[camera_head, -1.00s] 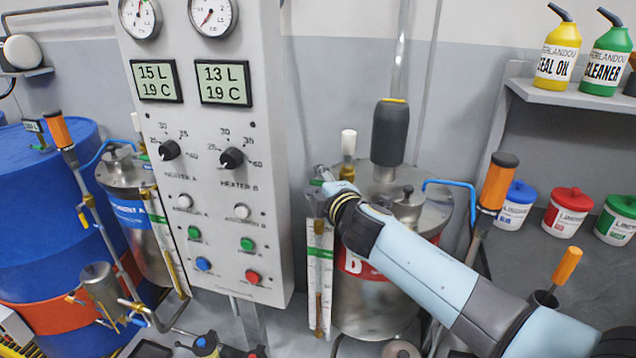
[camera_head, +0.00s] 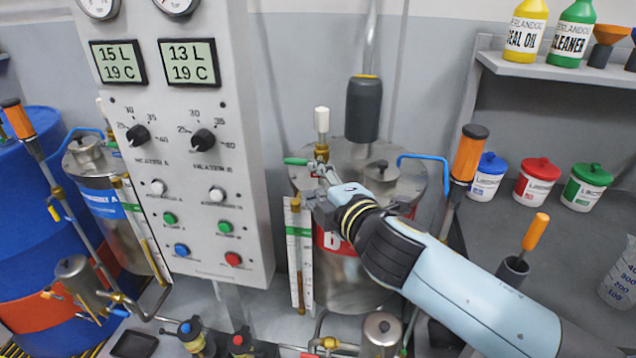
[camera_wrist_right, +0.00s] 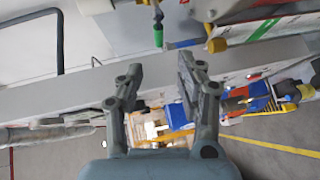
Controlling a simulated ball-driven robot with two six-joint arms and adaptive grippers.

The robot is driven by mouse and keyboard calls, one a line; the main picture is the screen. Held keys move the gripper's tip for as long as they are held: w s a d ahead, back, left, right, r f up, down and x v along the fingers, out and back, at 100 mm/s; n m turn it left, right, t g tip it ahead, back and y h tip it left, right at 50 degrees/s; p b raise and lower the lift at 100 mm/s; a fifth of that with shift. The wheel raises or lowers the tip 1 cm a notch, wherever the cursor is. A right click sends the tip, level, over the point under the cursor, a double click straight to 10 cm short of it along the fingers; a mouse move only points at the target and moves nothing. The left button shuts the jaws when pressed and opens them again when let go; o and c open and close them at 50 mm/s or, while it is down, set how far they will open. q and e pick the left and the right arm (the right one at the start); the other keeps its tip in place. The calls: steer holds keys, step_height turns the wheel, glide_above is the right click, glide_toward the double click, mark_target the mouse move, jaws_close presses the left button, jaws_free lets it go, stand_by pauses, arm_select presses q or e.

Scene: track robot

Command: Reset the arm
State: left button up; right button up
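My right arm comes in from the lower right in the head view. Its gripper (camera_head: 322,178) is in front of the left side of the steel tank (camera_head: 345,270) with the red label, close to the green-handled valve (camera_head: 295,161). In the right wrist view the two fingers of the right gripper (camera_wrist_right: 160,75) stand apart with nothing between them. The green handle (camera_wrist_right: 158,36) shows just beyond and above the fingertips there, apart from them. My left arm and gripper are not in view.
The control panel (camera_head: 180,100) stands left of the gripper. A blue pipe (camera_head: 425,160) and an orange-handled tool (camera_head: 470,152) are to the right. Red, blue and green tubs (camera_head: 537,180) line the grey bench. A shelf (camera_head: 560,68) holds bottles.

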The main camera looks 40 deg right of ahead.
stand_by(0.5)
steer(key=s+d+f+m+g+h, duration=0.2)
steer(key=s+m+g, duration=0.4)
steer(key=s+m, duration=0.35)
steer(key=s+a+m+g+y, duration=0.2)
steer(key=s+a+g, duration=0.15)
steer(key=s, duration=0.35)
steer(key=s+a+m+g+y, duration=0.2)
steer(key=s+a+y, duration=0.15)
steer(key=s, duration=0.35)
step_height(320, 180, down, 39)
steer(key=s+d+g+b, duration=0.2)
steer(key=b, duration=0.9)
steer(key=s+f+b, duration=0.4)
steer(key=s+f, duration=0.5)
steer(key=f, duration=0.2)
steer(key=s+d+f+g+b, duration=0.1)
steer(key=s+f+b, duration=0.3)
steer(key=s+f, duration=0.5)
step_height(320, 180, down, 3)
steer(key=shift+s+f+h, duration=0.2)
steer(key=shift+s+h, duration=0.15)
